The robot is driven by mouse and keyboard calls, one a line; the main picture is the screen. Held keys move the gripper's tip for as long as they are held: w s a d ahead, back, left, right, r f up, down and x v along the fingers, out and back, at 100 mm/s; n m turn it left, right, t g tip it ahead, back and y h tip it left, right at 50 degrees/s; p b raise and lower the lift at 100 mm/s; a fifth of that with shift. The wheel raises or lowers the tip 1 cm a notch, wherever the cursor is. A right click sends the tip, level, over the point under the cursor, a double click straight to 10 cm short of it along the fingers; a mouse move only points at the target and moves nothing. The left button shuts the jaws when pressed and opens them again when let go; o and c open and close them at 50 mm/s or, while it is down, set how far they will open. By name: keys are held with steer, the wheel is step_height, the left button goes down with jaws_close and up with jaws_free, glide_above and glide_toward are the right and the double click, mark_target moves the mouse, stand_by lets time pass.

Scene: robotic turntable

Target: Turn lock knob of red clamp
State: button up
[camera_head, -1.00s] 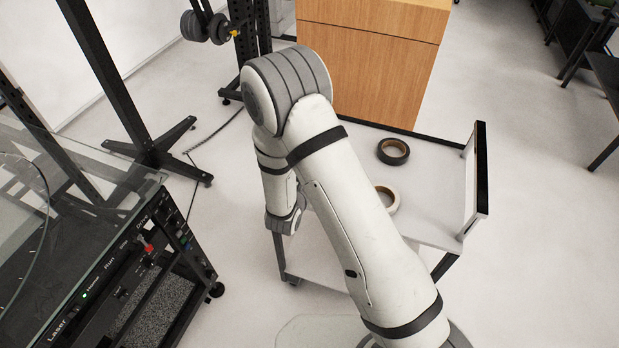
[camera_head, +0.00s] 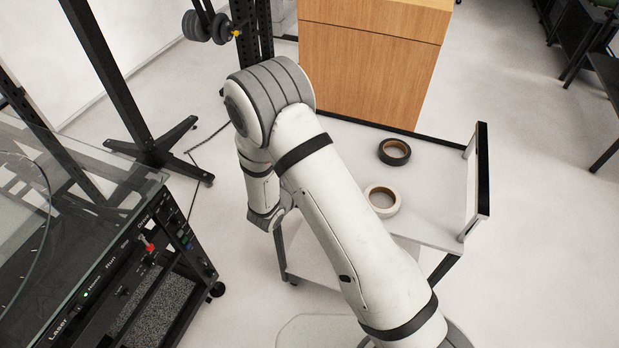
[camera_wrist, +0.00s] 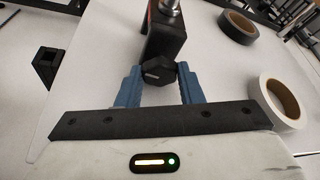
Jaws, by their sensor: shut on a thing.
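A dark clamp body (camera_wrist: 165,30) with a red edge stands at the top middle of the wrist view. Its black faceted lock knob (camera_wrist: 158,72) faces the camera. My gripper (camera_wrist: 159,77) has blue fingers, one on each side of the knob, and is shut on it. Where each finger touches the knob is hard to make out. In the head view, my arm hides the gripper, and the clamp does not show.
A black tape roll (camera_head: 395,161) and a white tape roll (camera_head: 383,213) lie on the white cart top (camera_head: 435,195), to the right of my arm. A wooden cabinet (camera_head: 365,75) stands behind the cart. A black equipment rack (camera_head: 125,270) is at left.

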stand_by(0.4)
steer(key=o, duration=1)
steer(key=shift+s+a, duration=0.1)
